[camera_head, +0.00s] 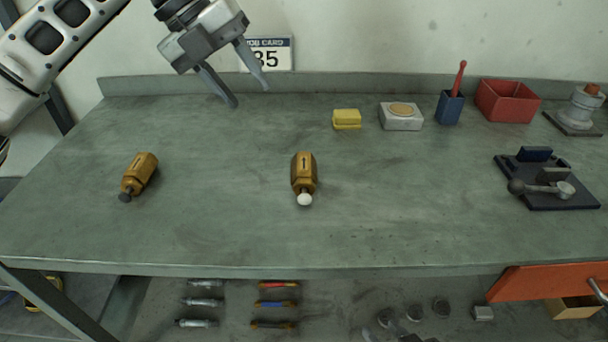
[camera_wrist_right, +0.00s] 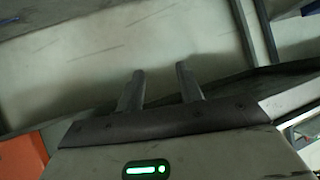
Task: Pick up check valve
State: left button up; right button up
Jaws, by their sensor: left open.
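Two brass-coloured valve bodies lie on the grey-green bench in the head view. One (camera_head: 141,172) is at the left, tilted, with a dark knob at its near end. The other (camera_head: 304,173) is near the middle, with a white ball-like knob at its near end. I cannot tell which is the check valve. My left gripper (camera_head: 251,97) is open and empty above the back of the bench, apart from both valves. My right gripper (camera_wrist_right: 160,72) shows in the right wrist view with its fingers apart and nothing between them; it is not in the head view.
A yellow block (camera_head: 347,119), soap-like dish (camera_head: 401,116), blue cup (camera_head: 450,106) and red bin (camera_head: 507,101) stand along the back. A dark vise-like fixture (camera_head: 546,190) is at the right. The bench (camera_head: 230,220) is clear around both valves.

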pick_arm(q)
notch_tip(320, 180, down, 2)
jog(key=w, duration=0.1)
send_near(297, 163)
jog(key=x, duration=0.4)
jog(key=shift+d+f, duration=0.15)
jog(key=shift+d, duration=0.05)
jog(key=shift+x, duration=2.65)
jog(key=shift+a, duration=0.15)
jog(key=c, duration=0.7)
